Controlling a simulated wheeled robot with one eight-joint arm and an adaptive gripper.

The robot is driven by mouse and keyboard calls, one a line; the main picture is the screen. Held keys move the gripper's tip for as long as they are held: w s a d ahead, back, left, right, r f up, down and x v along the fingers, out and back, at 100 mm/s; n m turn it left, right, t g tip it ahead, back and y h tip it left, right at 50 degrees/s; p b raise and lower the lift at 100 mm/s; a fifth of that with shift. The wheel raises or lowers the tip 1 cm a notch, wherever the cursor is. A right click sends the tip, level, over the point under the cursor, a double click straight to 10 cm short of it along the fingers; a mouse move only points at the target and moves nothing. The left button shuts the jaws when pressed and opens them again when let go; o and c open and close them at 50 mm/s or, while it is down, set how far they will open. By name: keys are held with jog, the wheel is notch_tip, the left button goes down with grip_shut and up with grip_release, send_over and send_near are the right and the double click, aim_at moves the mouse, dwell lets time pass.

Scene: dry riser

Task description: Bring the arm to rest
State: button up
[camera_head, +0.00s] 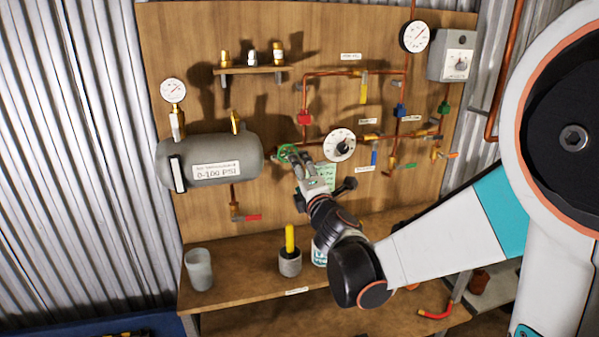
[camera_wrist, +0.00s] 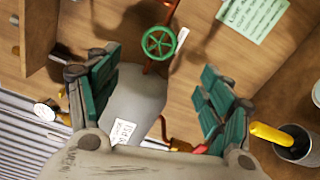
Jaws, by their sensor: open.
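My gripper (camera_head: 301,165) is at the middle of the wooden board, with the arm reaching in from the right. In the wrist view its two green-padded fingers (camera_wrist: 158,75) are spread apart with nothing held between them. A green handwheel (camera_wrist: 160,43) on a copper pipe shows just beyond the fingertips. In the head view the green handwheel (camera_head: 286,152) is partly hidden behind the fingers. I cannot tell how large the gap between fingers and wheel is.
A grey tank (camera_head: 200,172) with a gauge is on the left.

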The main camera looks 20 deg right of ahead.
jog(key=s+d+m+g+h, duration=0.3)
jog(key=s+d+m+g, duration=0.15)
jog(key=s+m, duration=0.7)
jog(key=s+a+f+m+g+y, duration=0.1)
jog(key=s+a+f+m+g, duration=0.1)
jog(key=s, duration=0.8)
jog(key=s+a+f+m+g+y, duration=0.2)
jog(key=s+f+m+g, duration=0.2)
jog(key=s+f+m, duration=0.3)
jog(key=s, duration=0.4)
jog(key=shift+a, duration=0.4)
jog(key=shift+c, duration=0.5)
